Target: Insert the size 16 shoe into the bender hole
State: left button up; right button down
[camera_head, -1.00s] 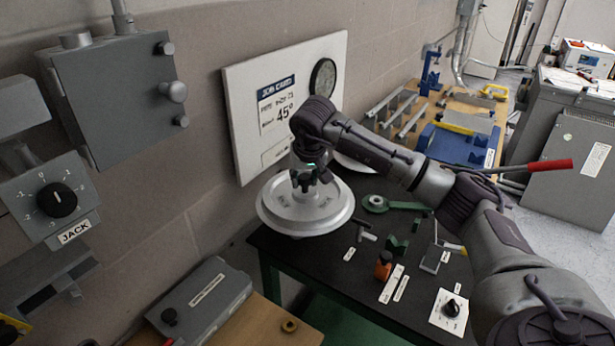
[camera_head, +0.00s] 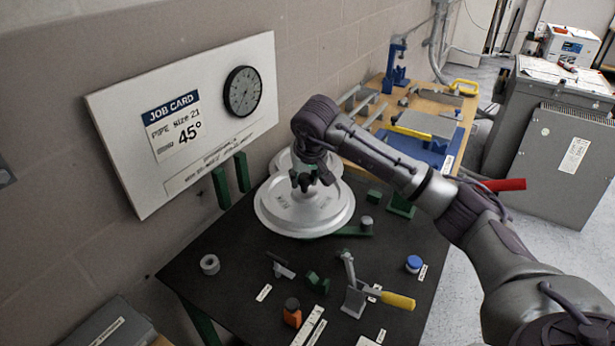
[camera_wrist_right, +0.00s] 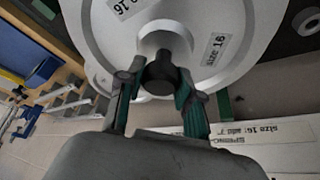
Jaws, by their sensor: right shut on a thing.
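The size 16 shoe (camera_head: 330,213) is a pale round disc with a raised hub. Its "size 16" label shows in the right wrist view (camera_wrist_right: 218,50). My right gripper (camera_head: 304,182) is shut on the dark knob (camera_wrist_right: 160,72) at the shoe's centre, with one finger on each side. The shoe looks roughly level over the dark bench (camera_head: 225,250); I cannot tell its exact height. A second pale disc (camera_head: 283,161) is partly hidden behind it. A green bender part (camera_head: 352,230) shows at the shoe's right edge. The hole is not visible to me. My left gripper is out of view.
A board with a job card (camera_head: 175,125) and a dial (camera_head: 242,91) stands behind the bench. A yellow-handled lever (camera_head: 397,300), an orange bottle (camera_head: 292,312) and a grey ring (camera_head: 210,264) are in front. The bench's left front is mostly clear.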

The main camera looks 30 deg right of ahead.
aim_at(306, 191)
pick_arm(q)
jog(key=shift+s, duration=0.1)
pick_arm(e)
jog(key=shift+d+r, duration=0.1)
jog(key=shift+f+b, duration=0.7)
jog(key=shift+f, duration=0.15)
notch_tip(306, 191, down, 3)
jog(key=shift+b, duration=1.1)
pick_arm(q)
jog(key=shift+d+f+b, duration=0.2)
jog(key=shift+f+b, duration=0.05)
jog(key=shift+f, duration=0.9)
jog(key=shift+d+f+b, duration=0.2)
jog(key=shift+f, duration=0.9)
pick_arm(e)
jog(key=shift+f, duration=0.65)
pick_arm(q)
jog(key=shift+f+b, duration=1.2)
jog(key=shift+b, duration=0.05)
pick_arm(e)
jog(key=shift+f, duration=1.5)
